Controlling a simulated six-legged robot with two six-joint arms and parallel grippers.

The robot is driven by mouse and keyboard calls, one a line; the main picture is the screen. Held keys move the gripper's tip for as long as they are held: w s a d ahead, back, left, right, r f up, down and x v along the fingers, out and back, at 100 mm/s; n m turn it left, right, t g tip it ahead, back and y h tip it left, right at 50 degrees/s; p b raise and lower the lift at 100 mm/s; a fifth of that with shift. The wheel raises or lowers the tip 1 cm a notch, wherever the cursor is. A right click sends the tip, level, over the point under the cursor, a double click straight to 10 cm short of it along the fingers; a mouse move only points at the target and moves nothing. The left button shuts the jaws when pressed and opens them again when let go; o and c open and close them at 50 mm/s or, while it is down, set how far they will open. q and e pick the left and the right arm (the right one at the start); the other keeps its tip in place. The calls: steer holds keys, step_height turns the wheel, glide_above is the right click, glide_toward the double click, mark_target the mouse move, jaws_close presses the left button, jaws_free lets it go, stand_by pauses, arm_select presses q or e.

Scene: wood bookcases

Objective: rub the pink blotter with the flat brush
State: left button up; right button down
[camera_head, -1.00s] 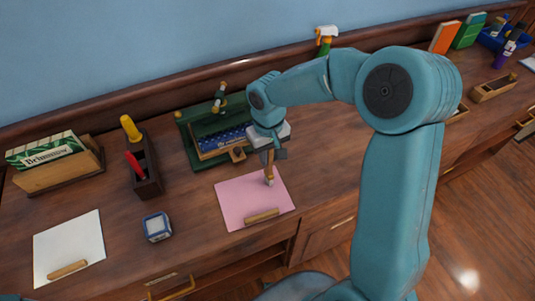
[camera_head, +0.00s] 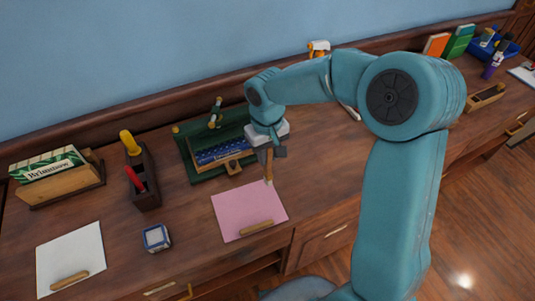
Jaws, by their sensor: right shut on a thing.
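The pink blotter (camera_head: 242,212) lies flat on the wooden desk, with a wooden strip (camera_head: 256,228) along its near edge. My right gripper (camera_head: 270,152) is shut on the flat brush (camera_head: 268,168), which points down. The brush tip is at the blotter's far right corner; I cannot tell whether it touches. The upper part of the brush is hidden by the gripper. My left gripper is not in view.
A green stand with a blue box (camera_head: 222,152) is just behind the blotter. A dark holder (camera_head: 144,180), a small blue-and-white block (camera_head: 156,238) and a white sheet (camera_head: 70,255) are to the left. Bare desk lies right of the blotter.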

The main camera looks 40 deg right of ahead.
steer(key=shift+r, duration=0.7)
steer(key=shift+w+d+r+p, duration=0.15)
steer(key=shift+r+p, duration=0.2)
steer(key=shift+p, duration=0.2)
